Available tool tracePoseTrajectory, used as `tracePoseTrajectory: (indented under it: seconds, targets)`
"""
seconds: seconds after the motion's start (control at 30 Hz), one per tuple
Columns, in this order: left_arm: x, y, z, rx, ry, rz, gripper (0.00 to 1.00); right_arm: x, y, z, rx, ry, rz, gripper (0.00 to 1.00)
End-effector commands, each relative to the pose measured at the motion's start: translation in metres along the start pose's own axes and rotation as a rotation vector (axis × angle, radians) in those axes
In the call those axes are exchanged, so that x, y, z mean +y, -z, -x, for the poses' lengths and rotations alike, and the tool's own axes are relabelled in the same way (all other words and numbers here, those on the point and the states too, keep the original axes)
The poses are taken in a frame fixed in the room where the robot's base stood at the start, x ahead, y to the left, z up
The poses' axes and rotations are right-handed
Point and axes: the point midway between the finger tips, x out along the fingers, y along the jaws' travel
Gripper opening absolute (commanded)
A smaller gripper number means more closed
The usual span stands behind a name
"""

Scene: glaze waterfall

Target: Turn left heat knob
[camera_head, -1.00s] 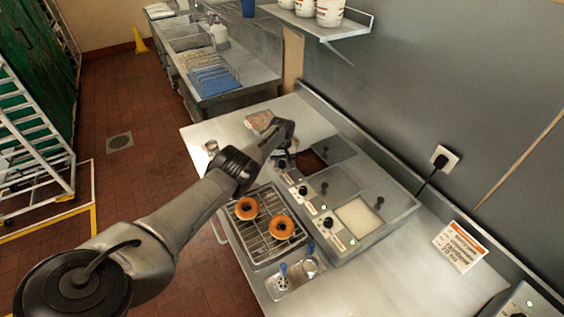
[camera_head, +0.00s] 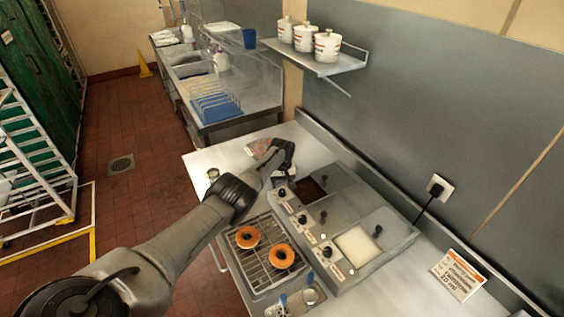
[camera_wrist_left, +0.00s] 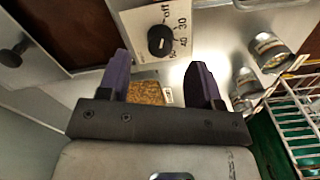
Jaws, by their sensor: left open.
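The left heat knob is a black dial knob (camera_wrist_left: 161,40) on a pale plate marked "off", 30 and 40 in the left wrist view. In the head view the left-most knob (camera_head: 282,192) is on the front of the steel countertop unit, close below my left gripper (camera_head: 283,174). In the wrist view my left gripper (camera_wrist_left: 160,72) is open, with its two dark purple fingers apart. The knob appears just beyond the fingertips, roughly between them; I see no contact. My right gripper is out of view.
Two more knobs (camera_head: 303,219) (camera_head: 327,252) line the unit's front. A wire rack (camera_head: 264,262) with two ring doughnuts stands beside it. Metal shakers (camera_wrist_left: 270,50) are to the right in the wrist view. A shelf (camera_head: 325,62) holds white pots.

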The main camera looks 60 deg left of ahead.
Motion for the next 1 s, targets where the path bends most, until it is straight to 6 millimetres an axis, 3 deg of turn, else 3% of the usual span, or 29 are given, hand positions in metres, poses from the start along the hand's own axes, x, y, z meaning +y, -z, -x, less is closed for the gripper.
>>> tracePoseTrajectory:
  seconds: [0.03,0.2,0.5,1.0]
  targets:
    - [-0.001,0.0,0.017,0.002,0.0,0.0,0.59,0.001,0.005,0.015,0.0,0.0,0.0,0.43]
    - [-0.001,0.0,0.049,0.003,0.0,-0.001,0.59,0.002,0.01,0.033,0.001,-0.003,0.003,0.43]
    - [0.0,0.0,0.084,0.001,-0.002,0.0,0.59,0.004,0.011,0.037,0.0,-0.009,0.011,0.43]
    - [0.0,0.0,0.095,0.0,0.0,0.0,0.59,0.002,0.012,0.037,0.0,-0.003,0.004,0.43]
